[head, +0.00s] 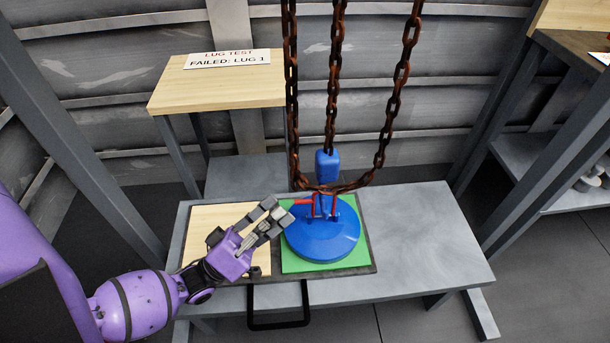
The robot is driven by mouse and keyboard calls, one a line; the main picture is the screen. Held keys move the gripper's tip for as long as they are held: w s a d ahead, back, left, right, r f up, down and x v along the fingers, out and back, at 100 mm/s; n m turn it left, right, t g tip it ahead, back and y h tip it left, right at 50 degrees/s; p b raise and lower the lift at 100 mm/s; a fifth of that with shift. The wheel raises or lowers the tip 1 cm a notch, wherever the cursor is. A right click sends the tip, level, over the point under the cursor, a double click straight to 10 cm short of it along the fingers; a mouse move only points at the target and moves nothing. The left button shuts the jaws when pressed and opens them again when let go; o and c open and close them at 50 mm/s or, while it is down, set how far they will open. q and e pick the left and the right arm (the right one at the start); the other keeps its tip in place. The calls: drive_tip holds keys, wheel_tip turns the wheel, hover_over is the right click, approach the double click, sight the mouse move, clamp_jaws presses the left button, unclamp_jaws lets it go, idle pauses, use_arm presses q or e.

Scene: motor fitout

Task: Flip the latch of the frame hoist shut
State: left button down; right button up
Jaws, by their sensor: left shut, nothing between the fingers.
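The frame hoist hangs on rusty chains (334,90) over a grey bench in the head view. Its blue block (327,166) sits just above a blue round disc (322,236). A red latch (314,203) shows at the hook, just above the disc; I cannot tell whether it is open or shut. My left gripper (277,217) is shut and empty, at the disc's left edge, with its fingertips close to the latch's left end. Whether they touch cannot be told. My right gripper is not in view.
The disc lies on a green square (353,261) beside a pale wooden panel (200,225) on the grey bench (430,235). A wooden stand with a "LUG TEST FAILED: LUG 1" sign (227,60) stands behind. Grey frame posts rise left and right. The bench's right side is clear.

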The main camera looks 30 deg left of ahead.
sight(321, 189)
use_arm(q)
drive_tip(key=shift+d, duration=0.1)
drive_tip(key=x, duration=1)
drive_tip(key=shift+f, duration=0.1)
idle(0.4)
